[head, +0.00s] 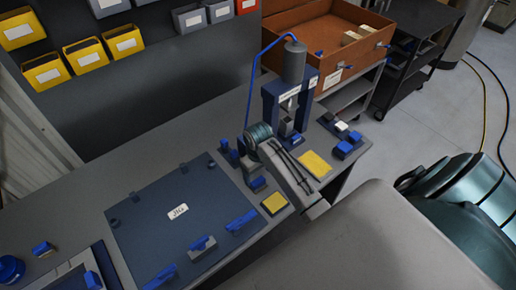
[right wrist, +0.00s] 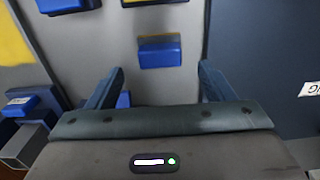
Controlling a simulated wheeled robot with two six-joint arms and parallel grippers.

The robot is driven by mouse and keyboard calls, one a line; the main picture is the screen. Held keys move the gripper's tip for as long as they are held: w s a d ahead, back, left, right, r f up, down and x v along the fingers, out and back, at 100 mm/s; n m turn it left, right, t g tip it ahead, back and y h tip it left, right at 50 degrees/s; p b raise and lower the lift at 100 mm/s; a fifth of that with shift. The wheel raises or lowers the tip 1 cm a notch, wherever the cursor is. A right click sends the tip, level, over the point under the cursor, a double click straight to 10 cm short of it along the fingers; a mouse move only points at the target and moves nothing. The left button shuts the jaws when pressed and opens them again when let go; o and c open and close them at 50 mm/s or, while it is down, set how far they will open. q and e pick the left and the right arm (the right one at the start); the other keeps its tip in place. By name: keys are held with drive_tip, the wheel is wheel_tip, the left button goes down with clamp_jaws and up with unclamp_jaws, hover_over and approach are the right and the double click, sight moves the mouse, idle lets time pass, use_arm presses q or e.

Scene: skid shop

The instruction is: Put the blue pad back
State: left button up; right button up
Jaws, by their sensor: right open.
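My right gripper (head: 280,167) hangs over the bench between the dark blue jig board (head: 150,240) and the press (head: 293,65). In the right wrist view my open gripper (right wrist: 160,72) has its two fingers apart and nothing held between them. A blue block (right wrist: 160,52) lies below and ahead of the gap, apart from the fingers; it also shows in the head view (head: 257,184). Other blue blocks lie near it, one (right wrist: 66,5) at the top left. I cannot tell which is the blue pad. My left gripper is not in view.
A yellow mat (head: 314,165) and a small yellow pad (head: 275,203) lie close to my right gripper. Blue blocks (head: 344,148) sit right of the press. An orange bin (head: 320,35) stands behind.

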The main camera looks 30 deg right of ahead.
sight(258, 181)
wheel_tip(258, 181, up, 6)
drive_tip(key=shift+f+b, duration=0.1)
drive_tip(key=shift+b, duration=0.5)
drive_tip(key=s+a+r+t, duration=0.1)
drive_tip(key=s+a+t, duration=0.1)
drive_tip(key=s, duration=1)
drive_tip(key=s+a+r+t, duration=0.1)
drive_tip(key=s+a+t, duration=0.1)
drive_tip(key=s, duration=1)
wheel_tip(258, 181, down, 36)
drive_tip(key=d+g+h+b, duration=0.1)
drive_tip(key=d+g+b, duration=0.15)
drive_tip(key=b, duration=0.35)
drive_tip(key=s+f+b, duration=0.2)
drive_tip(key=s+f, duration=0.7)
drive_tip(key=f, duration=0.3)
drive_tip(key=s+d+f+b, duration=0.1)
drive_tip(key=s+f+b, duration=0.1)
drive_tip(key=s+f, duration=0.6)
wheel_tip(258, 181, down, 4)
drive_tip(key=shift+s+d+f+b, duration=0.1)
drive_tip(key=shift+s+d+b, duration=0.1)
drive_tip(key=shift+s+b, duration=0.2)
